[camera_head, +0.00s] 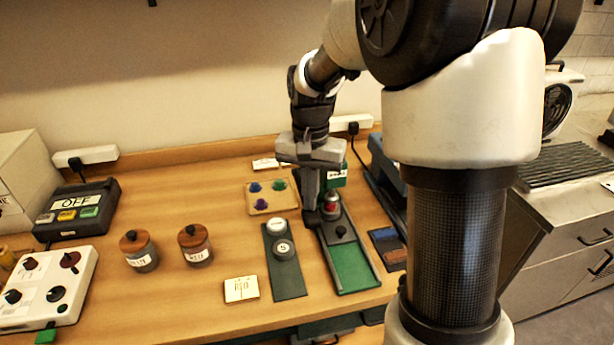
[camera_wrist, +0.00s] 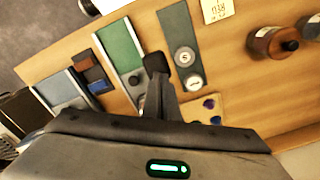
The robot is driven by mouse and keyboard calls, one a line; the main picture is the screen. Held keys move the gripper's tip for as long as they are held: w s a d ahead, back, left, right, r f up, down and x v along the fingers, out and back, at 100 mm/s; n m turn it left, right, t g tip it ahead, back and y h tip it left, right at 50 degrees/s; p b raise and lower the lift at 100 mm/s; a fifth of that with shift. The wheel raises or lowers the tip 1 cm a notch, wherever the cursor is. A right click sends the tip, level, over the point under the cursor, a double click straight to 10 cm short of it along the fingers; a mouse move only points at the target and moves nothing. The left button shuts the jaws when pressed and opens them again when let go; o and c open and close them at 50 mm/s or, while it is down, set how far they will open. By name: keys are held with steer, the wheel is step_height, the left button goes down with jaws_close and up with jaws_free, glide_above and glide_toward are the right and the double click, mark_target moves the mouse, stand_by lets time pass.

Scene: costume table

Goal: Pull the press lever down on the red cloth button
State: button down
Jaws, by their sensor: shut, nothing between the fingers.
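My gripper (camera_head: 312,217) is shut and empty, pointing down over the table just left of the press. A red piece with a pale top (camera_head: 332,201) shows beside its fingers at the far end of the green-bedded press tray (camera_head: 353,266). A small dark knob (camera_head: 340,231) stands on the tray in front of the red piece. A green block with a white label (camera_head: 337,176) is behind, partly hidden by my gripper. I cannot make out the lever clearly. In the wrist view, my fingers (camera_wrist: 156,64) lie beside the green tray bed (camera_wrist: 121,45); my gripper body hides the red piece.
A dark green strip (camera_head: 288,275) with two round weights lies left of the tray. A small wooden tray (camera_head: 259,208) holds coloured buttons. Two lidded jars (camera_head: 196,247) and a label card (camera_head: 241,289) stand further left. A blue-and-brown pad tray (camera_head: 389,249) is close on the right.

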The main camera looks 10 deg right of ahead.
step_height(320, 180, up, 8)
steer(key=p, duration=0.5)
steer(key=shift+f, duration=0.2)
steer(key=s+r+n+t, duration=0.2)
steer(key=s+r, duration=0.3)
steer(key=s, duration=0.5)
steer(key=s+r+n+t, duration=0.3)
steer(key=s+r+n, duration=0.1)
steer(key=s, duration=0.5)
steer(key=shift+s+r+t, duration=0.3)
steer(key=shift+s+r, duration=0.1)
steer(key=shift+r, duration=0.35)
